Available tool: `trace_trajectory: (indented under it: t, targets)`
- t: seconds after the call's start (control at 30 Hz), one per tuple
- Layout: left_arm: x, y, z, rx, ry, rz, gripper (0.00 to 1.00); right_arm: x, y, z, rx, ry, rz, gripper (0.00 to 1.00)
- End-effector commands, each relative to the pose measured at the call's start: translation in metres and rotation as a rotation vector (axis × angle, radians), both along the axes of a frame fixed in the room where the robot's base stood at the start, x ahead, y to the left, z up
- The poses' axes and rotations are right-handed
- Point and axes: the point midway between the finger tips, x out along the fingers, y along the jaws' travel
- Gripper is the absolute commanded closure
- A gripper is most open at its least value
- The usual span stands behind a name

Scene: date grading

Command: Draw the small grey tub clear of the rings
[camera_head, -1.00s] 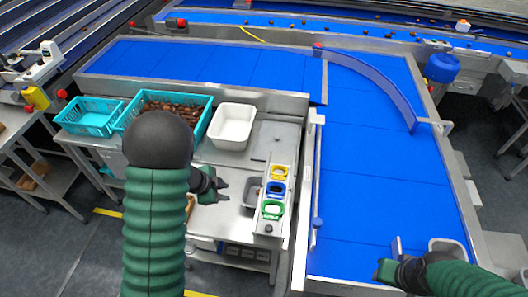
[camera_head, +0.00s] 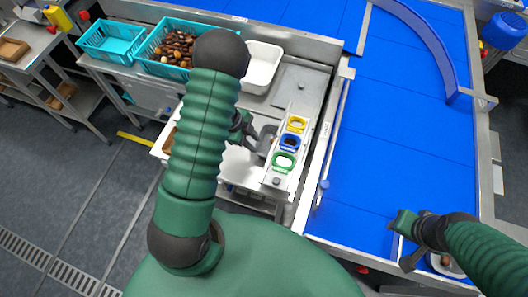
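The small grey tub (camera_head: 267,139) sits on the steel bench, against the left side of a narrow light panel with rings. The panel carries a yellow ring (camera_head: 296,124), a blue ring (camera_head: 291,142) and a green ring (camera_head: 284,162). My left gripper (camera_head: 254,138) is at the tub's left side, low and very close to it. My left forearm hides part of it, so whether its fingers touch or hold the tub cannot be told. My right gripper (camera_head: 408,242) is over the blue belt at lower right, beside a tray; its finger opening is unclear.
A white tub (camera_head: 262,67) and a teal crate of dates (camera_head: 150,61) stand behind, with an empty teal crate (camera_head: 88,42) further left. The blue belt (camera_head: 400,150) lies right of a steel rail. A tray (camera_head: 431,262) with brown contents is at lower right.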

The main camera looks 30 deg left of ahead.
Motion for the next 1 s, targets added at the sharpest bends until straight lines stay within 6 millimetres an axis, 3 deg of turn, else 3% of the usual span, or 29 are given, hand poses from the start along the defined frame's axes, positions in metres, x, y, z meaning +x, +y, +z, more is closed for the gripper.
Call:
trace_trajectory:
  t: [0.5,0.7,1.0]
  targets:
    - [0.02,-0.035,-0.093,0.0,0.001,0.001,0.71,0.0,0.0,-0.003,0.0,0.0,0.0,0.64]
    - [0.023,-0.041,-0.108,0.0,0.001,0.002,0.71,0.0,0.0,-0.003,0.0,0.0,0.0,0.64]
    - [0.024,-0.041,-0.11,0.001,0.001,0.002,0.72,0.0,0.0,-0.003,0.0,0.0,0.0,0.64]
